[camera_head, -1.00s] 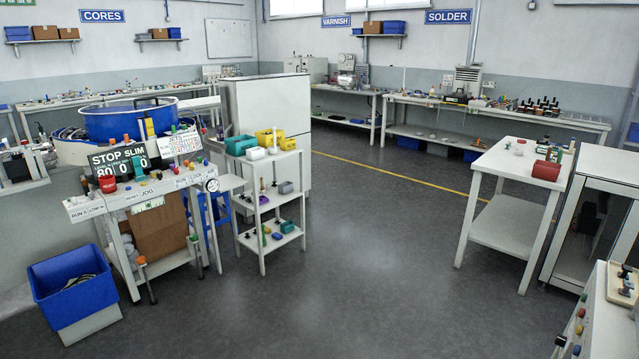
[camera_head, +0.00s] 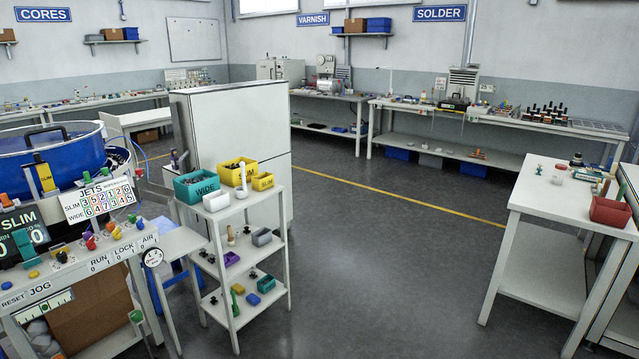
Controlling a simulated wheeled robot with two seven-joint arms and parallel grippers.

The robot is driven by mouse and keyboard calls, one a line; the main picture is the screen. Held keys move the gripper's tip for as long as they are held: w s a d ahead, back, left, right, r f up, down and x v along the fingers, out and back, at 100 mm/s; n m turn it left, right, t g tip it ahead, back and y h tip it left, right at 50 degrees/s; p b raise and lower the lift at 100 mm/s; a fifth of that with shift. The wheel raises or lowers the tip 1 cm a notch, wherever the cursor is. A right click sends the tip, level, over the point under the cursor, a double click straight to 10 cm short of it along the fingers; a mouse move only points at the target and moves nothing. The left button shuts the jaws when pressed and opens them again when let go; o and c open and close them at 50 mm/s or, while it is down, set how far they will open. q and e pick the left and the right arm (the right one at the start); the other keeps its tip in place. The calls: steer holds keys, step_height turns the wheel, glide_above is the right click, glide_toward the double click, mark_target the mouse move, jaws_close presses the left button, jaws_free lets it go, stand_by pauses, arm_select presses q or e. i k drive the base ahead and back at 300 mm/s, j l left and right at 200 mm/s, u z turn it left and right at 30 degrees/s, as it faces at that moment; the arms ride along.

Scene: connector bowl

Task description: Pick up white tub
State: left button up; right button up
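A small white tub (camera_head: 216,202) sits at the front of the top shelf of a white three-tier rack (camera_head: 229,217), left of the picture's middle. It stands in front of a teal bin (camera_head: 183,190) marked WIDE. A thin upright white object (camera_head: 242,181) stands to its right. Neither of my grippers is in view.
Two yellow bins (camera_head: 229,174) share the top shelf. The control console (camera_head: 100,258) is close on the rack's left, and a tall white cabinet (camera_head: 232,125) stands behind. A white table (camera_head: 545,196) is at right. Open floor (camera_head: 385,260) lies between.

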mark_target(213, 202)
steer(key=i+l, duration=0.1)
steer(key=i, duration=0.95)
steer(key=i+u, duration=0.1)
steer(key=i, duration=0.95)
